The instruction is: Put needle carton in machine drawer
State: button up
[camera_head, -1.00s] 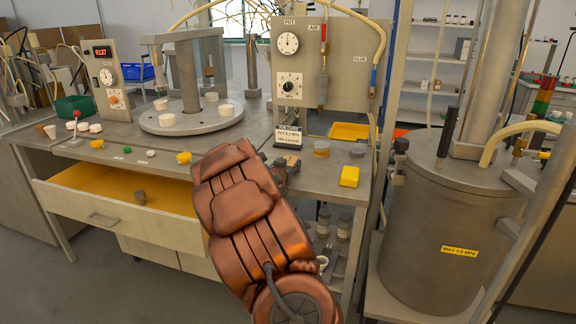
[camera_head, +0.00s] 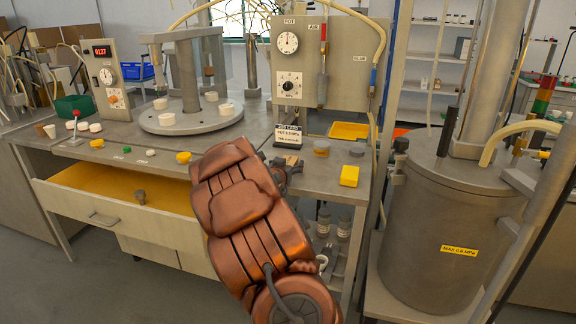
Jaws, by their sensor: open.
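The machine drawer (camera_head: 100,217) is pulled open at the left under the bench, with a yellow inside. One small grey-brown piece (camera_head: 140,197) is in it. A small yellow box (camera_head: 349,176) lies on the bench top near the front right edge; I cannot tell whether it is the needle carton. My gripper (camera_head: 288,168) is open at the bench's front edge, left of the yellow box and below a small printed sign. My copper arm hides part of the gripper, the bench front and the drawer's right end. Nothing shows clearly between the fingers.
A round metal turntable (camera_head: 188,122) with white cups stands behind the drawer. The printed sign (camera_head: 288,137), an upright gauge panel (camera_head: 345,65) and a yellow tray (camera_head: 348,131) are behind my gripper. A large steel tank (camera_head: 450,230) stands at the right. Small knobs line the bench front.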

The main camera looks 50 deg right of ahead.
jog(key=v, duration=1.1)
jog(key=shift+a, duration=0.25)
jog(key=shift+s, duration=0.1)
